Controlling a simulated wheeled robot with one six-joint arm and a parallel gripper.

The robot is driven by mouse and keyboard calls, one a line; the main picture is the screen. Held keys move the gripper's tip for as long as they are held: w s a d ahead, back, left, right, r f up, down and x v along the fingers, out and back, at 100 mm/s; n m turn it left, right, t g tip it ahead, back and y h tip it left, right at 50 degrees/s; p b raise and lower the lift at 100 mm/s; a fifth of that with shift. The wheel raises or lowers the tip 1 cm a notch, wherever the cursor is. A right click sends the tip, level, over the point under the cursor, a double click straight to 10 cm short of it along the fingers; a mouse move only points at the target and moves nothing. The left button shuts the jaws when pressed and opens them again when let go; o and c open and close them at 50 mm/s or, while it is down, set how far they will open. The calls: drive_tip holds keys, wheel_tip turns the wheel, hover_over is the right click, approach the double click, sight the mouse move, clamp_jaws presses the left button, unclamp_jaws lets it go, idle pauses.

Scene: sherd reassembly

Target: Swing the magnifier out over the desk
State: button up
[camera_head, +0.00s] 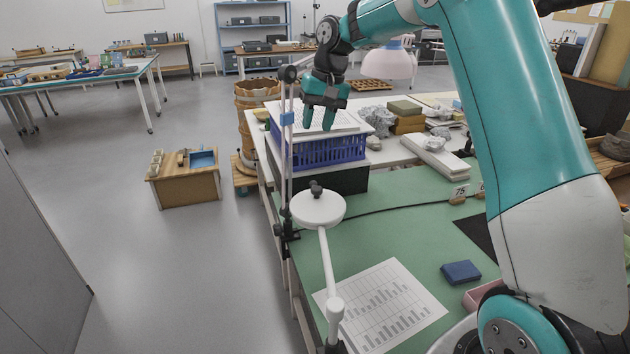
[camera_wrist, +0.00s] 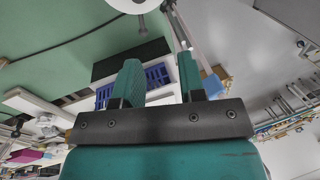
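The magnifier appears to be the white round head (camera_head: 318,209) with a dark knob, on a white jointed arm (camera_head: 327,262) along the desk's left edge. Its head also shows at the top of the wrist view (camera_wrist: 133,4). A thin upright pole (camera_head: 287,165) with a blue piece (camera_head: 287,118) stands at the same edge; I cannot tell whether it belongs to the magnifier. My gripper (camera_head: 319,121) points down above the blue crate, just right of the pole. In the wrist view its fingers (camera_wrist: 160,80) are apart with nothing between them. The magnifier's lens is not visible.
The blue crate (camera_head: 325,154) with white sheets stands on a black box (camera_head: 340,180). The green desk (camera_head: 390,230) holds a printed chart (camera_head: 383,308), a blue block (camera_head: 461,272) and number cards. A pale lamp shade (camera_head: 388,65) is behind my gripper. The floor at left is mostly clear.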

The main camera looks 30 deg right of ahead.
drive_tip(key=w+d+f+m, duration=0.2)
drive_tip(key=w+d, duration=0.1)
drive_tip(key=d, duration=0.2)
drive_tip(key=x, duration=1.7)
drive_tip(key=shift+d+f+p, duration=0.15)
drive_tip(key=shift+f+p, duration=0.05)
drive_tip(key=shift+p, duration=0.2)
clamp_jaws()
